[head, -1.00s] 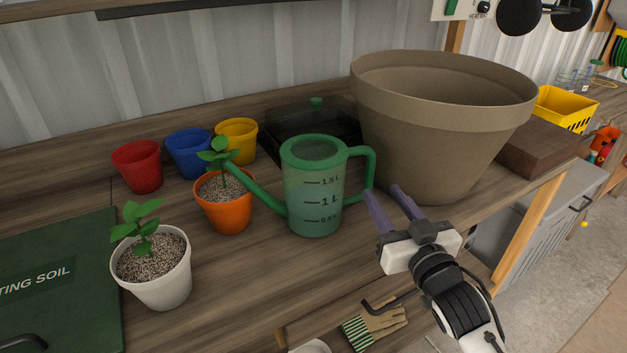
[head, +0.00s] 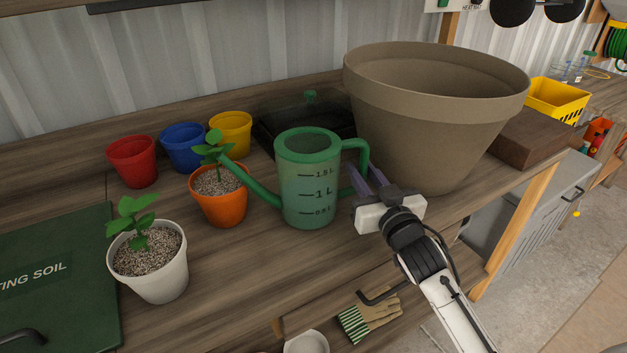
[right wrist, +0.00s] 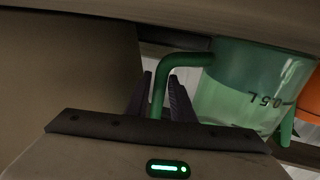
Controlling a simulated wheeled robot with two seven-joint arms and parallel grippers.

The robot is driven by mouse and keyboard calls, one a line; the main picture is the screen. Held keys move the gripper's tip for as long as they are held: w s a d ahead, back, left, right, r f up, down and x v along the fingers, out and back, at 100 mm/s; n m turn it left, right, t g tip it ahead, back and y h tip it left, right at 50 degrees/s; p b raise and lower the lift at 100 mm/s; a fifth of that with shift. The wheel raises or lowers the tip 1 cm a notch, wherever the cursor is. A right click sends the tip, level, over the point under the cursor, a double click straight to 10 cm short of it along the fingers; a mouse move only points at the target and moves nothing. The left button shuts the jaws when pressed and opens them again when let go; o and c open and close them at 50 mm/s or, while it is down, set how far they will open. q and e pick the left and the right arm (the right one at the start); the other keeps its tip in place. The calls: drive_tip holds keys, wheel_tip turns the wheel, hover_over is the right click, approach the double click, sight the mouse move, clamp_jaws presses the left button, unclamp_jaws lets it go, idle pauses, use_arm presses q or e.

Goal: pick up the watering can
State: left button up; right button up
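The green watering can (head: 309,185) stands upright on the wooden workbench, its spout toward the left and its handle (head: 362,150) toward the right. My right gripper (head: 366,177) is at the handle side of the can, with its two purple-grey fingers apart. In the right wrist view, the handle (right wrist: 160,85) passes between the open fingers, and part of the can's body (right wrist: 235,95) shows to the right. Whether a finger touches the handle I cannot tell. My left gripper is not in view.
A large beige pot (head: 432,125) stands close behind and right of my right gripper. An orange potted plant (head: 220,205) is beside the spout. A white potted plant (head: 150,268) and red (head: 133,162), blue (head: 184,148) and yellow (head: 231,132) pots stand further left.

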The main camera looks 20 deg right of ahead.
clamp_jaws()
idle(1.0)
drive_tip(key=shift+r, duration=0.15)
